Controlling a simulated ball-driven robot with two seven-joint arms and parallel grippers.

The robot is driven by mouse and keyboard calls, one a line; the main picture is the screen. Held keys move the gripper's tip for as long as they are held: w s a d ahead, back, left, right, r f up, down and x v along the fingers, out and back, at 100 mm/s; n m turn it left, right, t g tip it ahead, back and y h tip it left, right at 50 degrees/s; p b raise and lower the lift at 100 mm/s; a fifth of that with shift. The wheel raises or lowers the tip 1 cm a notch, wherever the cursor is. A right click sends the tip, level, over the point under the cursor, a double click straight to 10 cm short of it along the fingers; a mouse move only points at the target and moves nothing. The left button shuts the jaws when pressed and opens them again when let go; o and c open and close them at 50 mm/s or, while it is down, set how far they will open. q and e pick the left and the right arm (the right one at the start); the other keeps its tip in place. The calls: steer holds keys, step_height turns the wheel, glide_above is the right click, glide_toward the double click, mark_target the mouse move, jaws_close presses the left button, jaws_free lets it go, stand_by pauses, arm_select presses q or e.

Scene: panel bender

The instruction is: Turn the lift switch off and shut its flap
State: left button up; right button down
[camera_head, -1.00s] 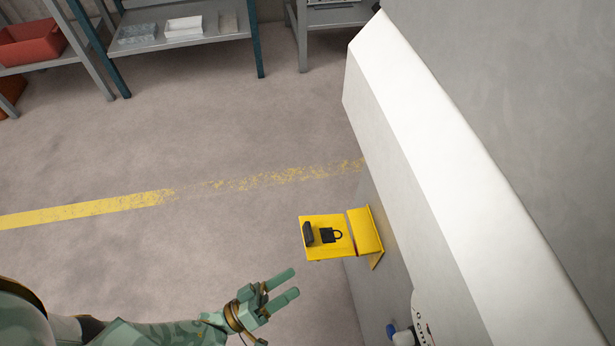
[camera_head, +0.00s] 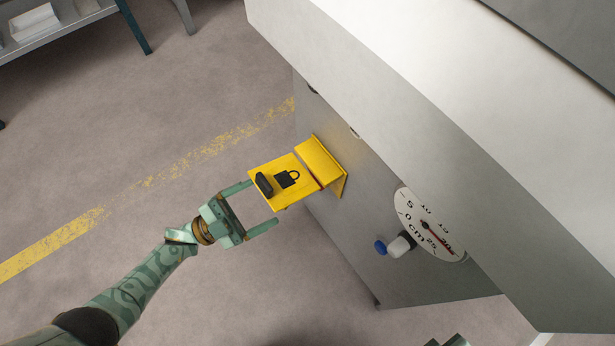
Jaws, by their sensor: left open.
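A small green part, probably of my right gripper (camera_head: 450,341), shows at the bottom edge, mostly cut off.
A round cm dial (camera_head: 428,226) with a red needle sits on the machine side, right of the flap. The white machine body (camera_head: 400,110) overhangs above. A shelf (camera_head: 60,32) stands far left; the floor between is clear.

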mark_target(310, 180)
arm_select(q)
steer(key=x, duration=1.3)
steer(key=c, duration=1)
